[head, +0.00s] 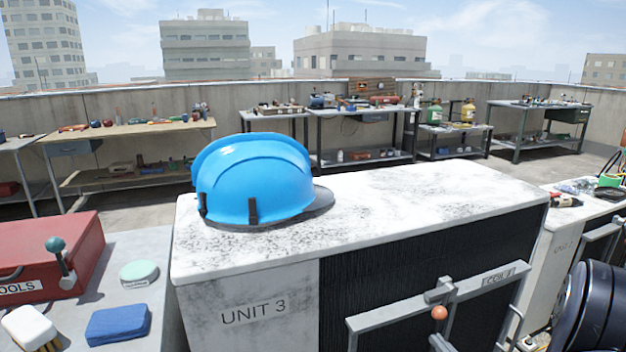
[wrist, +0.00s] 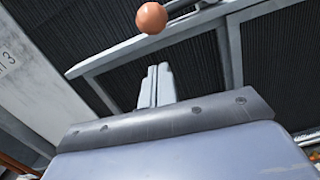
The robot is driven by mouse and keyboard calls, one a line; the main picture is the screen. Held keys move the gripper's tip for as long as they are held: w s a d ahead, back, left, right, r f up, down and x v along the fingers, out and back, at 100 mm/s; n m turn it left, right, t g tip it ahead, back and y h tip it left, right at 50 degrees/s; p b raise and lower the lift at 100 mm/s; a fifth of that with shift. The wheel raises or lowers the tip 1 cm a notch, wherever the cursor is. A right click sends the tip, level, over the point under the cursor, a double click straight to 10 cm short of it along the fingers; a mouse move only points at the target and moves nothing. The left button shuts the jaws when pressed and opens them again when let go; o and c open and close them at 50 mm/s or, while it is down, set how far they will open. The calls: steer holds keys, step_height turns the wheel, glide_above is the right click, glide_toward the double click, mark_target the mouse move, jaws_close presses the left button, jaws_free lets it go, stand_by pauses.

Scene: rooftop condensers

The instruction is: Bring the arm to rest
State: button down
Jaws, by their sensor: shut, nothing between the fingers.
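My gripper (wrist: 157,72) shows in the wrist view with its two fingers together and nothing between them. It points at the front of the condenser marked UNIT 3 (head: 250,290), whose dark coil face (wrist: 190,70) fills the background. A grey frame (head: 400,316) with a COIL label crosses that face. An orange ball knob (head: 439,313) sits on the frame; in the wrist view the knob (wrist: 151,18) appears just beyond the fingertips, apart from them in the picture. My arm's resting place cannot be told from these views.
A blue hard hat (head: 253,180) lies on the dusty condenser top. At left, a grey table holds a red toolbox (head: 60,255), a blue sponge (head: 118,325), a brush (head: 30,328) and a round tin (head: 139,272). Another condenser (head: 563,245) stands at right. Workbenches (head: 130,130) line the wall.

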steer(key=f+v, duration=0.1)
steer(key=v, duration=0.9)
steer(key=w+a+r+p, duration=0.3)
steer(key=w+r+p, duration=0.1)
steer(key=w, duration=0.6)
steer(key=w+d+f+n+b, duration=0.2)
steer(key=d+f+n+b, duration=0.3)
steer(key=n+b, duration=0.3)
steer(key=shift+w+d+f+n+y, duration=0.35)
steer(key=shift+d+n, duration=0.5)
steer(key=shift+n, duration=1.05)
steer(key=shift+a, duration=0.1)
